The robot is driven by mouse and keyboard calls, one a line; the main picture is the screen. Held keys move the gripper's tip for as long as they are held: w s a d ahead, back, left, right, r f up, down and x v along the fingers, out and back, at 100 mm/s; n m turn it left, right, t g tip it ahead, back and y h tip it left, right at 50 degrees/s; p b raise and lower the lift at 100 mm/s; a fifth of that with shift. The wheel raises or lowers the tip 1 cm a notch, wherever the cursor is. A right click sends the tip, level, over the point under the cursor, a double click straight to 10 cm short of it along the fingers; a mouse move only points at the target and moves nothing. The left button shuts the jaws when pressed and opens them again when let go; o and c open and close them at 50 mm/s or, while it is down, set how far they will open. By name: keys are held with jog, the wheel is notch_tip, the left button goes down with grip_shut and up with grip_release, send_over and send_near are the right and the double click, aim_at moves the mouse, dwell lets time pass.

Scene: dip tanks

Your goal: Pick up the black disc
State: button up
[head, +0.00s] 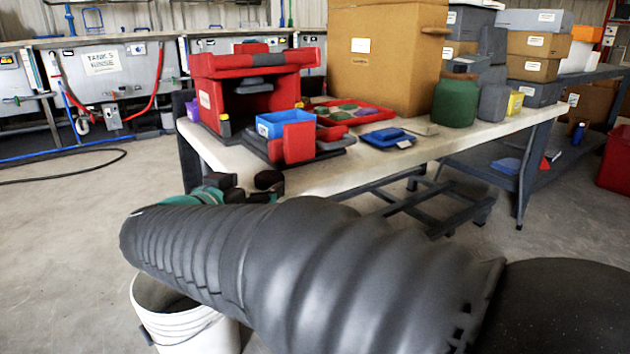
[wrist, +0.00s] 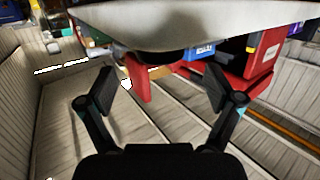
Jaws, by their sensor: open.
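I cannot pick out the black disc for certain in either view. A red tray (head: 384,122) on the table holds several round, flat patches, some green and some darker, too small to tell apart. My gripper (head: 245,182) is at the table's near edge in the head view, partly hidden behind my own arm. In the wrist view my gripper (wrist: 158,82) is open, its two fingers wide apart with nothing between them. A dark rounded shape (wrist: 180,56) shows beyond the fingers, under a pale edge; I cannot tell what it is.
The pale table (head: 340,180) carries a red machine (head: 235,75), a blue bin (head: 284,122), a blue dish (head: 388,137), a large cardboard box (head: 385,60) and a green jar (head: 456,100). A white bucket (head: 180,320) stands on the floor below my arm. Open floor lies left.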

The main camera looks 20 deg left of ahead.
aim_at(262, 181)
jog(key=shift+w+d+f+b, duration=0.1)
jog(key=shift+w+f+b, duration=0.1)
jog(key=shift+w, duration=0.75)
jog(key=shift+w+d+f+b, duration=0.1)
jog(key=shift+w+b, duration=0.1)
jog(key=shift+w, duration=0.75)
jog(key=shift+w+d+f+b, duration=0.1)
jog(key=shift+w+f+b, duration=0.1)
jog(key=shift+w, duration=0.75)
jog(key=shift+c, duration=0.2)
jog(key=c, duration=1.2)
